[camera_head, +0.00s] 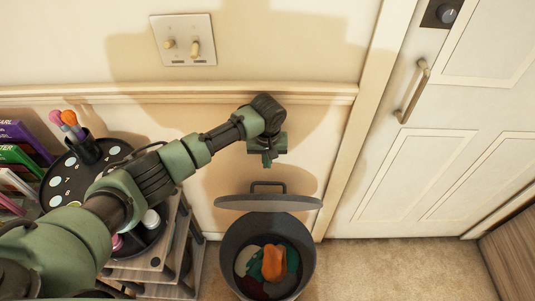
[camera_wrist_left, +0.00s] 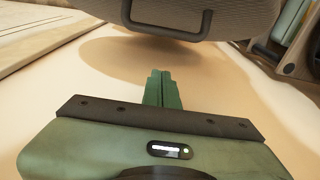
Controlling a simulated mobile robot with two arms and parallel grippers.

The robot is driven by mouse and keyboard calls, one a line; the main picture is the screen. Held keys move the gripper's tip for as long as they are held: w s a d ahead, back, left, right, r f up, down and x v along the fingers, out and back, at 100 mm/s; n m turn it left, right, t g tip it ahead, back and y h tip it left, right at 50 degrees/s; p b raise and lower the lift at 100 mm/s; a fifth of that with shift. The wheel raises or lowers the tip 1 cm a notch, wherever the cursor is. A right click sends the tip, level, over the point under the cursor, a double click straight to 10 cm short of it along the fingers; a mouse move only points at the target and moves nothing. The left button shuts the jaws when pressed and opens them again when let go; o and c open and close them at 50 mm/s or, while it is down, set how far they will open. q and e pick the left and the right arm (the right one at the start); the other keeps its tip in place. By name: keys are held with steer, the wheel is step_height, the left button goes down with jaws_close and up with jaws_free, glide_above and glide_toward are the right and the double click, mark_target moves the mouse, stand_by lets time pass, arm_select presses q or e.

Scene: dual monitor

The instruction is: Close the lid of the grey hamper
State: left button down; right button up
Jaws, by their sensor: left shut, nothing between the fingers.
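The grey hamper (camera_head: 308,262) stands on the carpet against the wall, open at the top, with orange, white, teal and dark red items inside. Its lid (camera_head: 268,203) is raised at the back rim and shows nearly edge-on, with a dark handle (camera_head: 268,185) on its wall side. My left gripper (camera_head: 267,162) is above and behind the lid, near the wall, shut and empty. In the left wrist view the closed fingers (camera_wrist_left: 162,75) point toward the lid's underside or outer face (camera_wrist_left: 180,12) and handle (camera_wrist_left: 205,32), with a visible gap. My right gripper is out of view.
A small shelf unit (camera_head: 155,275) with a round black tray (camera_head: 60,170) and books (camera_head: 20,150) stands left of the hamper. A white door (camera_head: 430,150) with a handle (camera_head: 413,92) is at right. Carpet (camera_head: 400,270) right of the hamper is clear.

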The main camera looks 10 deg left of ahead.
arm_select(q)
steer(key=shift+s+d+f+p, duration=0.2)
steer(key=shift+s+f+p, duration=0.35)
steer(key=shift+s, duration=0.3)
steer(key=shift+s+d+f+p, duration=0.15)
steer(key=shift+s+f+p, duration=0.15)
steer(key=shift+s+f, duration=0.45)
steer(key=shift+s+r, duration=0.1)
steer(key=shift+r, duration=0.05)
